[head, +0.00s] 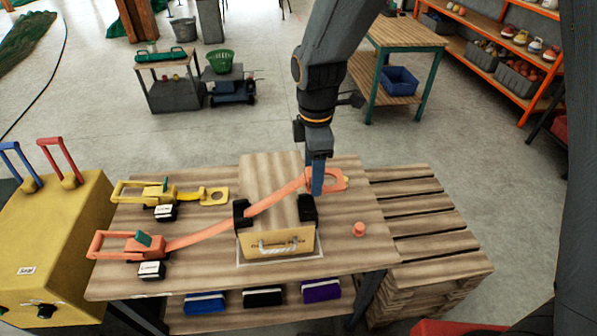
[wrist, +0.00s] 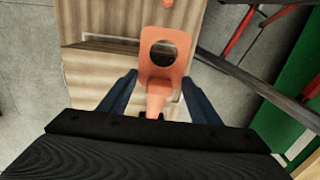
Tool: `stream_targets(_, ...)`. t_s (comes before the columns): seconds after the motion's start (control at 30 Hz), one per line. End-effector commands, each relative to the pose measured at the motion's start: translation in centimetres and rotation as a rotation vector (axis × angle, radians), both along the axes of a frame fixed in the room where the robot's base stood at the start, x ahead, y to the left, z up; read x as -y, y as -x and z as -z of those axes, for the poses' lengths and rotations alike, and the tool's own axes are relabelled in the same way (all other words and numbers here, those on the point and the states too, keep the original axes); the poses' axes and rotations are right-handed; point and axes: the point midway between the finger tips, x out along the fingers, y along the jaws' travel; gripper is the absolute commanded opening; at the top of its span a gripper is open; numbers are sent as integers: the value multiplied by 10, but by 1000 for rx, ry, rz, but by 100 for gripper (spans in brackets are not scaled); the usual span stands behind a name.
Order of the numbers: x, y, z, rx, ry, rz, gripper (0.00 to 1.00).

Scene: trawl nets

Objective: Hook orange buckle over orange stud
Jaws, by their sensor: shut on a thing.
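The orange buckle (head: 338,180) is a flat plate with a round hole at the end of an orange strap (head: 205,234). The strap runs from an orange ratchet (head: 130,245) at the left, across the wooden box (head: 270,185), up to my gripper (head: 318,180). My gripper is shut on the buckle's strap end and holds it above the table, right of the box. In the wrist view the buckle (wrist: 165,52) points away between the fingers (wrist: 158,98). The orange stud (head: 358,229) stands on the table, right of the box and nearer the front, apart from the buckle. It also shows at the wrist view's top edge (wrist: 168,3).
A yellow ratchet and strap (head: 165,193) with a yellow buckle lie on the table's left. Black brackets (head: 308,208) flank the box front. A yellow cabinet (head: 55,240) with levers stands at left. A slatted pallet stack (head: 430,225) adjoins at right. The tabletop around the stud is clear.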

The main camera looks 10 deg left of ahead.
Motion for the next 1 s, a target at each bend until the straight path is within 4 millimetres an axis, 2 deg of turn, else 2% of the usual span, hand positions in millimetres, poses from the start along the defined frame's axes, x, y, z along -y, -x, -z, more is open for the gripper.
stream_targets(1.0, 112, -32, 4, -2, 1, 1, 31)
